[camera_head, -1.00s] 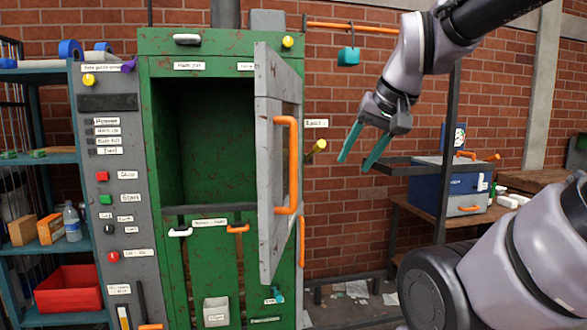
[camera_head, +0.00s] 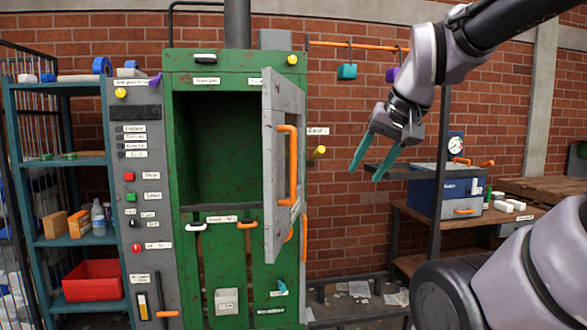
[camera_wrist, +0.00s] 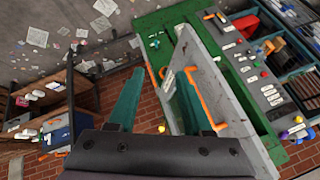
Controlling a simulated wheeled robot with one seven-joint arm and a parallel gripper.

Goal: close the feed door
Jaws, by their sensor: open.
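The feed door (camera_head: 269,160) is a grey panel with an orange vertical handle (camera_head: 288,180), hinged on the right side of the green cabinet (camera_head: 183,70). It stands open, swung outward, and the dark inside of the cabinet shows to its left. My gripper (camera_head: 368,162) is open and empty, to the right of the door and apart from it in the head view. In the wrist view the door (camera_wrist: 215,75) and its orange handle (camera_wrist: 197,97) show beyond the teal fingers, near the right finger.
A grey control panel (camera_head: 150,195) with buttons stands left of the cabinet, beside a blue shelf (camera_head: 75,241) with a red bin (camera_head: 92,281). A dark post (camera_head: 437,200) and a bench with a blue box (camera_head: 425,190) stand to the right. A yellow knob (camera_head: 318,152) sticks out beside the door.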

